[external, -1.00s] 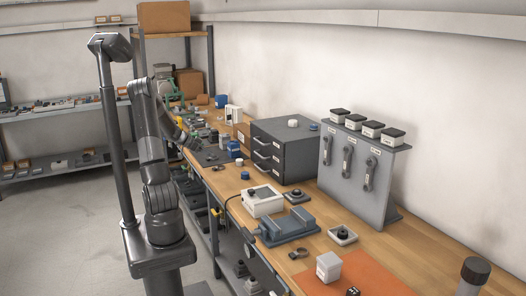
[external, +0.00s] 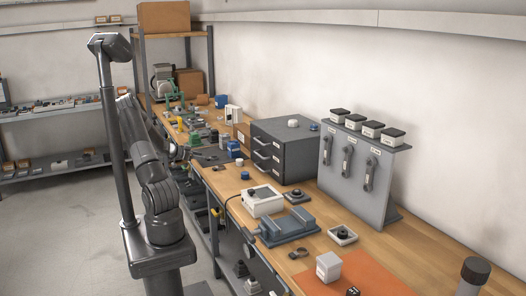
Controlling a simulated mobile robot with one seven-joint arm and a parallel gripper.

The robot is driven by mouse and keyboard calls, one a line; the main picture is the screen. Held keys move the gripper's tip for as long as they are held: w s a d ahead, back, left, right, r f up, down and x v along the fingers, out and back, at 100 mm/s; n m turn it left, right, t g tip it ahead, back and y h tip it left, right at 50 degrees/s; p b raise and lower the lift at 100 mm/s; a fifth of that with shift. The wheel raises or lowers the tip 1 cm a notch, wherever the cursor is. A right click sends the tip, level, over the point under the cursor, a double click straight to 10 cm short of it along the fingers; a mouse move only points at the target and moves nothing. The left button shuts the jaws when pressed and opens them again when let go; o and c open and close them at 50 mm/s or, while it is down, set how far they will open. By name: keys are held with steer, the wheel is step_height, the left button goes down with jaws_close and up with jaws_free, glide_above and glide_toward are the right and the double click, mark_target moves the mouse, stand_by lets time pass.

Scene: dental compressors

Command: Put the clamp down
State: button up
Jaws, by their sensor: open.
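My arm reaches over the far left part of the long wooden bench (external: 405,240). My gripper (external: 194,144) is small and dark in the external view, low over the bench by a dark mat. It is open, and I see nothing held in it. I cannot make out for certain which thing by the gripper is the clamp; the items there are tiny and partly hidden by the arm. A small dark ring-shaped part (external: 299,253), possibly a clamp, lies on the bench near the front edge, far from my gripper.
Small parts crowd the bench around the gripper, with a blue container (external: 233,149) to its right. A grey drawer cabinet (external: 283,152), a white box (external: 262,201), a blue vise (external: 287,229) and a grey tool panel (external: 354,175) stand further right. An orange mat (external: 365,275) lies nearest.

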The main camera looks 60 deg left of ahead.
mark_target(210, 158)
steer(key=x, duration=0.4)
steer(key=shift+w+a+f, duration=0.1)
steer(key=shift+w, duration=0.3)
steer(key=shift+c, duration=0.3)
jaws_close()
